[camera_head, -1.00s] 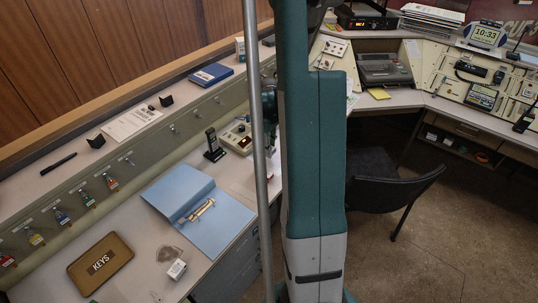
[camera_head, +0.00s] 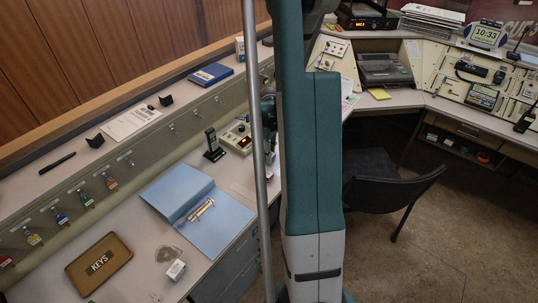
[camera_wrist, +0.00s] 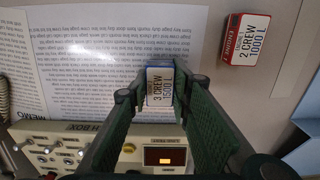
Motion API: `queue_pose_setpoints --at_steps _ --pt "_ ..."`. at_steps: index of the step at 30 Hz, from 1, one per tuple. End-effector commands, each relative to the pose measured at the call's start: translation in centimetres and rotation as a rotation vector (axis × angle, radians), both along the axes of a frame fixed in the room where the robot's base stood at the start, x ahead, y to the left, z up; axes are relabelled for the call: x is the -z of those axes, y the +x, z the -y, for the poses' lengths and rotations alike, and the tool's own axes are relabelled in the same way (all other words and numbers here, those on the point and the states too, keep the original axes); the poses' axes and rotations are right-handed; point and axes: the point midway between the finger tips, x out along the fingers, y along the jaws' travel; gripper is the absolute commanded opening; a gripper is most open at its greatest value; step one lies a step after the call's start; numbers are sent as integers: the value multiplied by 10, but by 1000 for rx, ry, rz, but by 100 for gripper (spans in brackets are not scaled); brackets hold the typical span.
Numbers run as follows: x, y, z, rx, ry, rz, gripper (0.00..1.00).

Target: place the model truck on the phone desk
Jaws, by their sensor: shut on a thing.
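In the wrist view, the green fingers of my gripper (camera_wrist: 160,98) are closed on a small blue-edged piece (camera_wrist: 160,86) with a white label reading "3 CREW" and "1500 L". I cannot tell from its face whether it is the model truck. A similar red-edged piece (camera_wrist: 246,40), labelled "2-CREW" and "1000 L", lies apart at the upper right. In the head view, my own arm and a pole hide most of my gripper and what it holds. The left desk carries a black handset phone (camera_head: 214,147); which surface is the phone desk is not clear.
A console box with a display (camera_wrist: 168,156) and a printed sheet (camera_wrist: 120,45) lie below the gripper. A black chair (camera_head: 385,190) stands at right.

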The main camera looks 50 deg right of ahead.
Motion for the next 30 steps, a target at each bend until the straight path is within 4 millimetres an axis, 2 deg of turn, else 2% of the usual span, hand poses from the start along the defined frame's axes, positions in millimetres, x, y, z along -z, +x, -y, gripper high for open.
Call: queue_pose_setpoints --at_steps 2,3,6,21,30 --pt "3 0 0 0 0 0 9" --pt "2 0 0 0 0 0 27" --pt "2 0 0 0 0 0 36" --pt "-2 0 0 0 0 0 36" --pt "-30 0 0 0 0 0 36"
